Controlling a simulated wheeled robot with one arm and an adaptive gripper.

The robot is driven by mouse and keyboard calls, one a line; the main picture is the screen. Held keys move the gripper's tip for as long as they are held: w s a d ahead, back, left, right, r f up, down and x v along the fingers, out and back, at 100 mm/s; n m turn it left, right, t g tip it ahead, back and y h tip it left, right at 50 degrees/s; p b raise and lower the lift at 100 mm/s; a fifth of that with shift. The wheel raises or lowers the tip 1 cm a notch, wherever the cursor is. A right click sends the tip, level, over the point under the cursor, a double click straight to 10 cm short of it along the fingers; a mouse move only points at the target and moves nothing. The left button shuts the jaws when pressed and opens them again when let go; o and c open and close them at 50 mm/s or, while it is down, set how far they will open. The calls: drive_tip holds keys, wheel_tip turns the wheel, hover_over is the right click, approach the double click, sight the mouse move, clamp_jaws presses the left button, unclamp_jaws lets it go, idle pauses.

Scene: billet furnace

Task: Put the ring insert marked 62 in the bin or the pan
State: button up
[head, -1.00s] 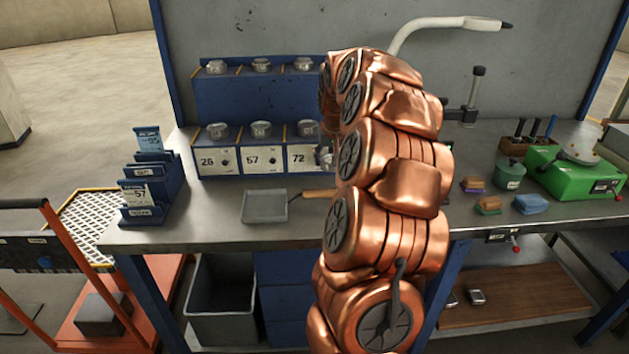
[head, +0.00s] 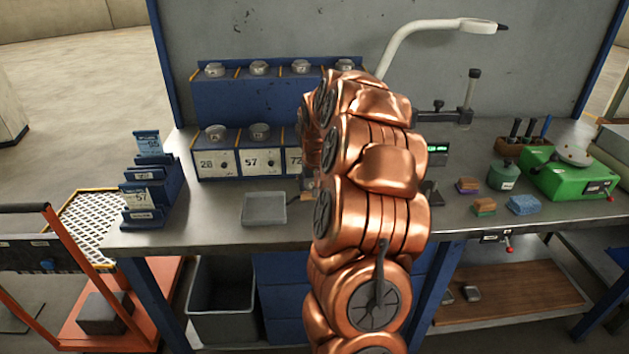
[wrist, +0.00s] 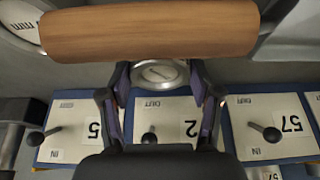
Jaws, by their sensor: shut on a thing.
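My gripper (wrist: 163,98) shows in the wrist view, its two fingers shut on a grey metal ring insert (wrist: 158,72). The number on this insert is not legible to me. It is in front of the label plates of the bins; the middle plate (wrist: 163,120) is partly covered by my gripper. In the head view my copper arm hides the gripper and the insert. A shallow grey pan (head: 265,208) lies on the bench, left of my arm, and looks empty. Bins marked 28 (head: 212,163) and 57 (head: 262,162) stand behind it; bin 72 (head: 294,160) is partly hidden.
A wooden cylinder (wrist: 150,32) crosses the top of the wrist view, close to the camera. Other inserts (head: 216,132) sit on the blue rack (head: 240,105). A card holder (head: 150,190) stands left, a green device (head: 568,175) right. A grey tub (head: 222,310) is below.

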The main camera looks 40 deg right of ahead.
drive_tip(key=shift+f, duration=0.15)
drive_tip(key=o, duration=1.6)
drive_tip(key=shift+o, duration=0.2)
drive_tip(key=b+v, duration=0.2)
drive_tip(key=v, duration=1)
